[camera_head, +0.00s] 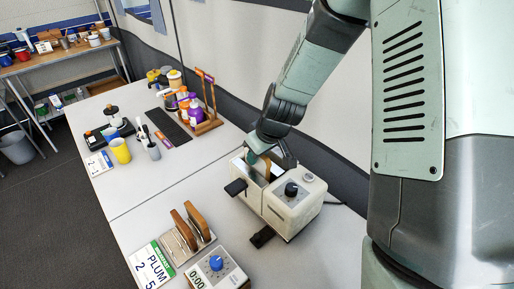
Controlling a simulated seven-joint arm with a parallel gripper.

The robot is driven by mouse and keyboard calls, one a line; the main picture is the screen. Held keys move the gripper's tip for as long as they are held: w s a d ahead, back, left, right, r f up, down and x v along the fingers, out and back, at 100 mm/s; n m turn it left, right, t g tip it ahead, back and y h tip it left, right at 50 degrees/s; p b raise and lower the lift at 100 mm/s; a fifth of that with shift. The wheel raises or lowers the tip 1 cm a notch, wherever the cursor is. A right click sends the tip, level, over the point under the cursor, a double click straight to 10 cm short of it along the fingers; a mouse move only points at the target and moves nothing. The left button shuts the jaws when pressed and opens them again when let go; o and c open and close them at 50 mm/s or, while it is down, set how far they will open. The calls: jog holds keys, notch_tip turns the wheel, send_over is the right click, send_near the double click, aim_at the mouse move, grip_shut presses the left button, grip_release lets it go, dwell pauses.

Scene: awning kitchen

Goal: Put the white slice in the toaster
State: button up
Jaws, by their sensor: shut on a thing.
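The cream toaster (285,208) stands on the table in the middle of the view, with a black knob on its front face and a black lever at its left. My gripper (269,164) is right over the toaster's top, pointing down, shut on a slice. Only a thin brown edge of the slice shows between the fingers, low at the toaster's top. Its white face and how deep it sits in a slot cannot be made out. A rack (181,246) in front and to the left holds brown-edged slices (196,218) upright.
A yellow cup (121,151), a dark mat (168,127) and a bottle rack (208,127) stand farther back.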

jog(key=shift+f, duration=0.3)
jog(key=o, duration=1.1)
jog(key=shift+r, duration=0.1)
jog(key=shift+r, duration=3.4)
